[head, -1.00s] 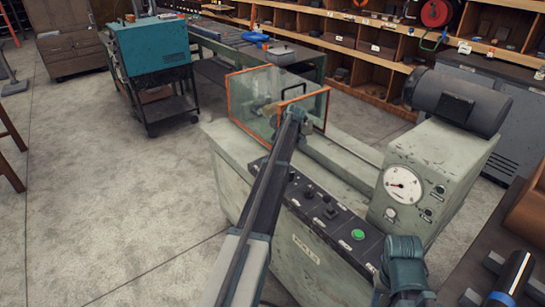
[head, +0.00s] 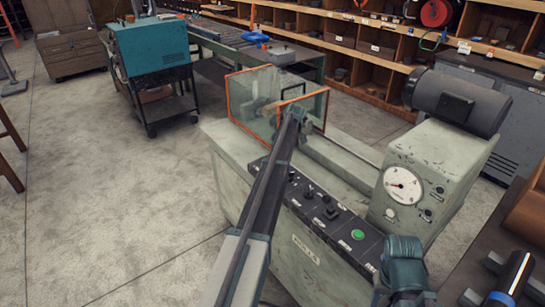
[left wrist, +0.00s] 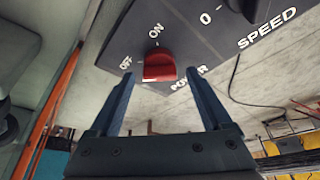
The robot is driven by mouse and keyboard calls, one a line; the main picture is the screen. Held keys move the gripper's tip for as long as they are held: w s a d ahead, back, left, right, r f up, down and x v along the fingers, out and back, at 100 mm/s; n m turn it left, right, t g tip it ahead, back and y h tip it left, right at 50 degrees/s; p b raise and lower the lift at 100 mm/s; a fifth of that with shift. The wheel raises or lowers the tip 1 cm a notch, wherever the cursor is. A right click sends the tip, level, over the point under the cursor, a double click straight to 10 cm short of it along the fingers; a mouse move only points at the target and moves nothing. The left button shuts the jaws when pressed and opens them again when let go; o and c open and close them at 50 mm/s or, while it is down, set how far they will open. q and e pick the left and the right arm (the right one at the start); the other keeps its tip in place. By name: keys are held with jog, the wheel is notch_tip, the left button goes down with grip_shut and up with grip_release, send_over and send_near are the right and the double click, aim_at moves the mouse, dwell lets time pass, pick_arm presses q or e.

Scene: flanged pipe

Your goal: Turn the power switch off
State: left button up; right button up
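The red power switch knob (left wrist: 159,66) sits on a dark panel in the left wrist view, beside the white OFF, ON and POWER labels. The open fingers of my left gripper (left wrist: 161,98) reach toward it, one on each side, with a visible gap; contact is not evident. I cannot tell which label the knob points to. In the head view my left arm (head: 262,195) crosses the machine's control panel (head: 345,229) and hides the switch.
A clear guard with an orange frame (head: 235,103) stands by my left gripper's end. The panel also has a green button (head: 358,235) and dark knobs (head: 331,211). A gauge (head: 403,185) is on the machine's headstock. Open floor lies to the left.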

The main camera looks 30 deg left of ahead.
pick_arm(q)
jog(key=shift+r, duration=0.1)
jog(key=p+v, duration=1.2)
jog(key=v, duration=0.1)
jog(key=shift+d+r+p, duration=0.2)
jog(key=shift+r+p, duration=0.05)
jog(key=shift+p, duration=0.1)
jog(key=s+d+m, duration=0.4)
jog(key=s+d, duration=0.1)
jog(key=d, duration=0.3)
jog(key=s+d+m, duration=0.3)
jog(key=s+d, duration=0.2)
jog(key=d, duration=0.3)
jog(key=s+d+m+h, duration=0.1)
jog(key=s+d+m, duration=0.8)
jog(key=s, duration=0.6)
jog(key=s+d+f+m+t+h, duration=0.1)
jog(key=s+d+m, duration=0.9)
jog(key=s+d, duration=0.3)
jog(key=s, duration=0.2)
jog(key=shift+s+d+f+t+h, duration=0.25)
jog(key=shift+s+f+t+h, duration=0.05)
jog(key=shift+s+h, duration=0.1)
